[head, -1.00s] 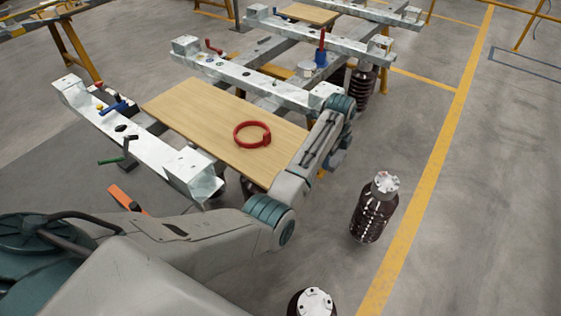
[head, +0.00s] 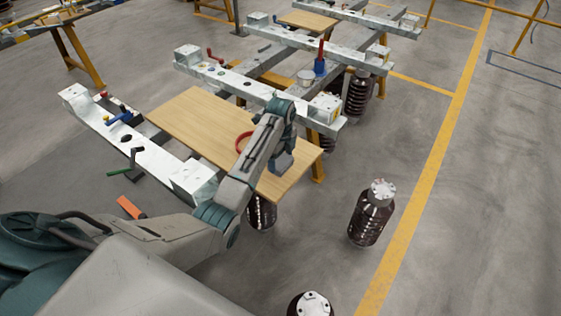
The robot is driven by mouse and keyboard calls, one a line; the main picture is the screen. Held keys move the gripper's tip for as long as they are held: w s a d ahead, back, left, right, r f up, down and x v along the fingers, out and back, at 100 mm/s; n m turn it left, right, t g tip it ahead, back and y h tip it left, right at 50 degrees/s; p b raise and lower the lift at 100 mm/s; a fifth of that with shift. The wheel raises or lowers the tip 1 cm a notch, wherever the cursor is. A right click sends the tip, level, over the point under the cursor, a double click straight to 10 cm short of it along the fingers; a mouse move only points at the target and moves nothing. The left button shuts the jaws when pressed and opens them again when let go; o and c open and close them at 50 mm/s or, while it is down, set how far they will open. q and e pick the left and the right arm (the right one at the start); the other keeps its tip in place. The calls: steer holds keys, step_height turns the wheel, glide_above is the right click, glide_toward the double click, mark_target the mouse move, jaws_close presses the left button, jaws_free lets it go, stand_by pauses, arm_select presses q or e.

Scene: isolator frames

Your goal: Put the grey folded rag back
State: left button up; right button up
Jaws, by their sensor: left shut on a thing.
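My left arm comes in from the lower left and bends over the wooden board (head: 190,115). My left gripper (head: 283,163) hangs at the end of the arm above the board's right part, pointing down. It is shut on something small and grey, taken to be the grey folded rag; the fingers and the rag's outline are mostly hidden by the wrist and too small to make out. No other grey rag shows. My right gripper is not in view.
A red ring (head: 239,143) lies on the board, partly behind my forearm. Galvanised beams (head: 130,140) with clamps and tools flank the board. A white cup (head: 305,77) and a blue container (head: 320,66) stand on the far frame. Dark ribbed insulators (head: 371,213) stand on the floor at right.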

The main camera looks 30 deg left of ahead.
mark_target(280, 161)
arm_select(q)
steer(key=shift+f+p, duration=0.5)
steer(key=shift+f, duration=1.25)
steer(key=o, duration=0.9)
steer(key=shift+a+f, duration=0.1)
step_height(280, 161, up, 11)
steer(key=shift+r+b, duration=0.1)
steer(key=shift+b, duration=0.8)
steer(key=shift+r, duration=0.5)
